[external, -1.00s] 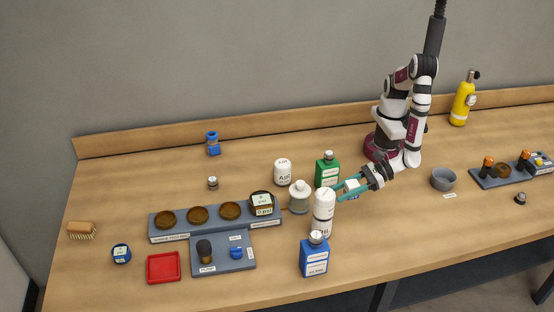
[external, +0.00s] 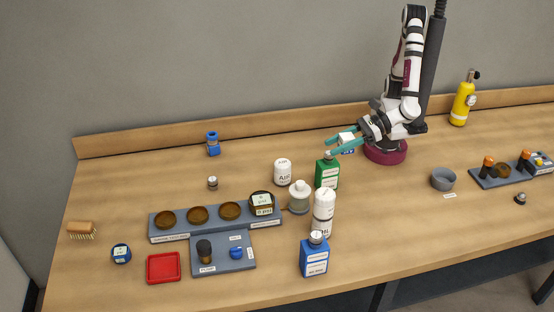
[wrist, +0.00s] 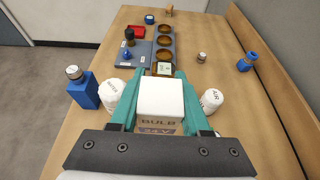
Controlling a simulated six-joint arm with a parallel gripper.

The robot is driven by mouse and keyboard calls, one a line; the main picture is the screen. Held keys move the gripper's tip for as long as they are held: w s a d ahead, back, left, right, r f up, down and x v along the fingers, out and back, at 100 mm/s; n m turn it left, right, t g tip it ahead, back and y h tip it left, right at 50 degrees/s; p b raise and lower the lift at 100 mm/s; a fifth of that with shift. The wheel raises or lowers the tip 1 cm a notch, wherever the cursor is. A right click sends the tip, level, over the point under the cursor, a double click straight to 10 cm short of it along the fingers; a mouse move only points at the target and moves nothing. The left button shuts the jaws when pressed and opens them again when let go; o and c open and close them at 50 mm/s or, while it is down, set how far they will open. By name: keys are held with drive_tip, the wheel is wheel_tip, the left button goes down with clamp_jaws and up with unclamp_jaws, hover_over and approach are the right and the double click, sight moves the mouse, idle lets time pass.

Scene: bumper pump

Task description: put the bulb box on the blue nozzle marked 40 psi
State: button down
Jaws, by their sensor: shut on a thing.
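My gripper (external: 342,144) is raised at the back right, above and behind the green bottle, with its teal fingers shut on the bulb box (external: 346,138). In the wrist view the box (wrist: 160,98) sits between the fingers, white on top, with "BULB" on its near face. A round blue piece with a pale label (external: 121,253) lies on the table at the left. A small blue knob-like piece (external: 237,252) sits on the lower grey panel, and a taller blue piece (external: 212,143) stands at the back. I cannot read "40 psi" on any of them.
A grey rack (external: 183,233) holds several amber discs; a labelled jar (external: 262,203) stands at its right end. A red tray (external: 163,267) lies front left.

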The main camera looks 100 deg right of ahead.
drive_tip(key=w+d+m+h, duration=0.3)
drive_tip(key=w, duration=0.9)
drive_tip(key=m+g+h, duration=0.4)
drive_tip(key=m+h, duration=0.2)
drive_tip(key=h, duration=0.1)
hover_over(213, 143)
drive_tip(key=w+d, duration=0.2)
drive_tip(key=d, duration=0.2)
wheel_tip(213, 143, down, 15)
drive_tip(key=shift+a+f, duration=0.1)
drive_tip(key=shift+y, duration=0.3)
drive_tip(key=shift+c, duration=1.8)
unclamp_jaws()
drive_tip(key=shift+f, duration=0.1)
